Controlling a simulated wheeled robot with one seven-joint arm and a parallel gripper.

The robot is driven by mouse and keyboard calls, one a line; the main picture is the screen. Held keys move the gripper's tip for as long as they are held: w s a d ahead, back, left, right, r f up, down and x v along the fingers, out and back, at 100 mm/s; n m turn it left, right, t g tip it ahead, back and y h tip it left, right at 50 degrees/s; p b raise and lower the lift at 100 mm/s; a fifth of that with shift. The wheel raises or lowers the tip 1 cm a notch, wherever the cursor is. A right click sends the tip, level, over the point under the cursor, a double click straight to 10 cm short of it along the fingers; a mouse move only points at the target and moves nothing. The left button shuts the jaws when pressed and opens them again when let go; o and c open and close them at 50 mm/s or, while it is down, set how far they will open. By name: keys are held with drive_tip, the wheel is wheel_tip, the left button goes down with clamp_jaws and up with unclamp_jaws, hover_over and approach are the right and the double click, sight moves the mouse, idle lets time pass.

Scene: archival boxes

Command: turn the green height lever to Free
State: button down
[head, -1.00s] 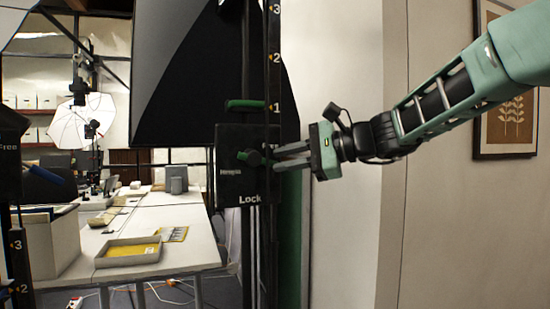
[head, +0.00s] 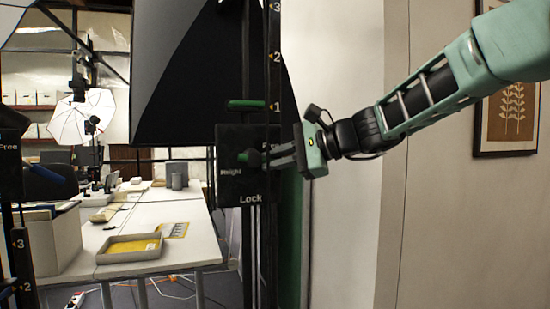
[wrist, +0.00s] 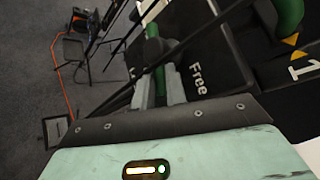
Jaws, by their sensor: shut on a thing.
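The green height lever (head: 244,156) sits on the front of a black control box (head: 232,190) marked Height and Lock. My gripper (head: 268,156) reaches in from the right, tilted slightly, with its fingers shut on the lever. In the wrist view the green lever (wrist: 153,50) runs between the two grey fingers (wrist: 159,88). The word Free (wrist: 197,79) shows on the box beside the fingers there. The lever's exact angle between Free and Lock is hard to tell.
A separate green handle (head: 247,104) is above the box, next to a black numbered post (head: 273,60). A large black softbox (head: 190,80) hangs above left. A white table with a shallow tray (head: 129,248) is behind left. A pale wall (head: 345,230) is at right.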

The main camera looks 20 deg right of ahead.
drive_tip(key=shift+r+n+g+h+p, duration=0.35)
drive_tip(key=shift+n+h+p, duration=0.15)
drive_tip(key=shift+h+p, duration=0.35)
drive_tip(key=c, duration=1.7)
unclamp_jaws()
drive_tip(key=b+v, duration=0.2)
drive_tip(key=v, duration=1.5)
drive_tip(key=shift+s+d+r, duration=0.1)
drive_tip(key=shift+s, duration=0.1)
